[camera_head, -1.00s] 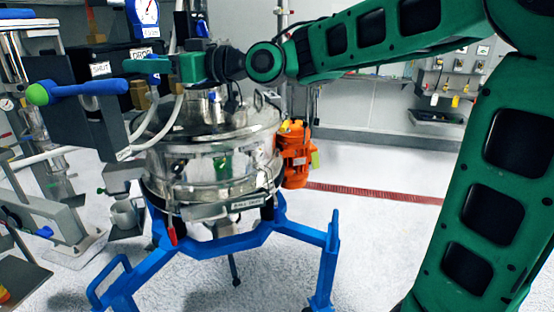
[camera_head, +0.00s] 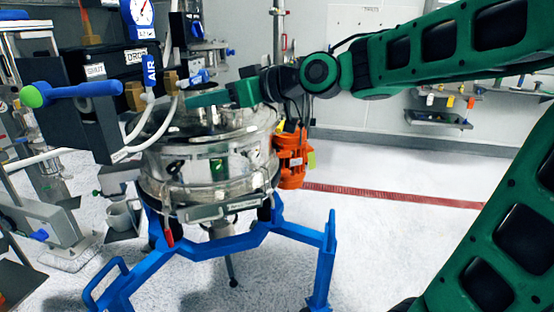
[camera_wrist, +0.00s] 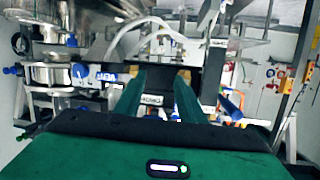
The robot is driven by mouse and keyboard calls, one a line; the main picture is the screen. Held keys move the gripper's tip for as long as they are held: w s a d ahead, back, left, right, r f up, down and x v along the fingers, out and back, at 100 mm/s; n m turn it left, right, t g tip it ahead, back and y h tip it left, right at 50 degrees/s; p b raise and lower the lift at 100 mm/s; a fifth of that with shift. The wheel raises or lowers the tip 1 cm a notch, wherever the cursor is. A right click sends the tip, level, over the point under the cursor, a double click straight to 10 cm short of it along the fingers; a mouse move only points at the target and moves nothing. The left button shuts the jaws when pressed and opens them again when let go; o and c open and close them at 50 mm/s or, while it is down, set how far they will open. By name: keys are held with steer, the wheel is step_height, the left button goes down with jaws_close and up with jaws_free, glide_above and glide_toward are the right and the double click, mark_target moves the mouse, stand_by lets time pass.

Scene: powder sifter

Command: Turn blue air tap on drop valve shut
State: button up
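My gripper (camera_head: 196,99) is just below and right of the tap in the head view, apart from the box. In the wrist view its green fingers (camera_wrist: 158,78) are spread with nothing clearly held between them. The tap's handle is hard to make out there.
A long blue lever with a green ball end (camera_head: 75,92) sticks out from the box front. The steel sifter (camera_head: 215,165) stands below on a blue frame (camera_head: 235,240). An orange motor (camera_head: 291,158) is at its right. White hoses loop near the box. Floor at right is clear.

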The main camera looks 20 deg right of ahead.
steer(key=s+d+f+m+g+h, duration=0.1)
steer(key=s+d+f+m+h, duration=0.1)
steer(key=d+f, duration=0.5)
steer(key=s+d+f+m+g+h, duration=0.2)
steer(key=s+d+f+m+h, duration=0.1)
steer(key=d+f, duration=0.4)
steer(key=shift+s+d+f+h, duration=0.35)
steer(key=shift+s+h, duration=0.1)
steer(key=shift+h, duration=0.35)
steer(key=shift+c, duration=0.6)
